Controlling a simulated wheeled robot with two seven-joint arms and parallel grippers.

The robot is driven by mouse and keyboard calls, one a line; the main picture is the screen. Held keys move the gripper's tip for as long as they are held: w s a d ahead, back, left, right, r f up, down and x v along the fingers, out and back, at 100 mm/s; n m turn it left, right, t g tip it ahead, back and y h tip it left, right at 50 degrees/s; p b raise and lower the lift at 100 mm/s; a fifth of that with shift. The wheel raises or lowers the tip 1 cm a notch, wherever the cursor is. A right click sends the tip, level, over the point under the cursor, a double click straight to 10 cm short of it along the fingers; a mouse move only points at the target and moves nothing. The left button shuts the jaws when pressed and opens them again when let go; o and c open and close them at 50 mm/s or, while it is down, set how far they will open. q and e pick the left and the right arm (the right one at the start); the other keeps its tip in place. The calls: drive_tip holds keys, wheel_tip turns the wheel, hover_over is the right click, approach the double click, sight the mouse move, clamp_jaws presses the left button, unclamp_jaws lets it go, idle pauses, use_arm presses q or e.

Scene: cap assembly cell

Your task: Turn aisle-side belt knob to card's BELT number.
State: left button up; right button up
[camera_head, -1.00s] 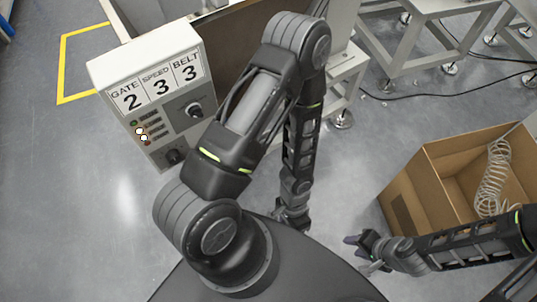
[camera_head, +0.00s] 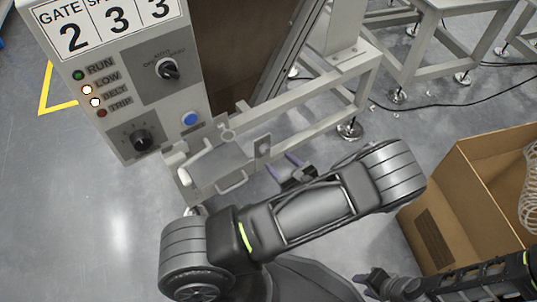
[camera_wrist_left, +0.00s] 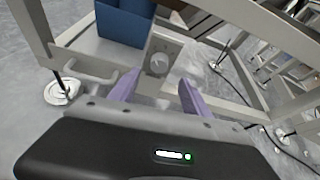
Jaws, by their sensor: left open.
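The card (camera_head: 102,22) on the control box reads 2, 3, 3 from left to right; its top edge is cut off. A grey round knob (camera_wrist_left: 160,63) with a dial sits on an upright plate, seen in the left wrist view. In the head view that plate (camera_head: 262,151) is nearly edge-on, and its dial cannot be read. My left gripper (camera_head: 283,166) is open and empty, facing the plate from a short distance. In the left wrist view its purple fingers (camera_wrist_left: 157,90) stand apart, either side of the knob. My right gripper (camera_head: 366,281) is at the lower right; its jaws are unclear.
The control box has a black selector (camera_head: 167,70), a black dial knob (camera_head: 142,140) and a blue button (camera_head: 190,118). Two lamps by LOW and BELT glow. A metal frame (camera_head: 325,122) stands behind the plate. A cardboard box (camera_head: 440,205) stands right.

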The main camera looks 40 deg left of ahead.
sight(267, 152)
use_arm(q)
drive_tip(key=shift+a, duration=0.1)
drive_tip(key=b+x, duration=0.1)
drive_tip(key=x, duration=0.2)
drive_tip(key=b+x, duration=0.1)
drive_tip(key=x, duration=0.2)
drive_tip(key=shift+a+f+b, duration=0.2)
drive_tip(key=shift+f+b, duration=0.1)
drive_tip(key=shift+f, duration=0.05)
drive_tip(key=shift+w+a+f, duration=0.1)
drive_tip(key=shift+w+a, duration=0.1)
drive_tip(key=shift+a, duration=0.3)
clamp_jaws()
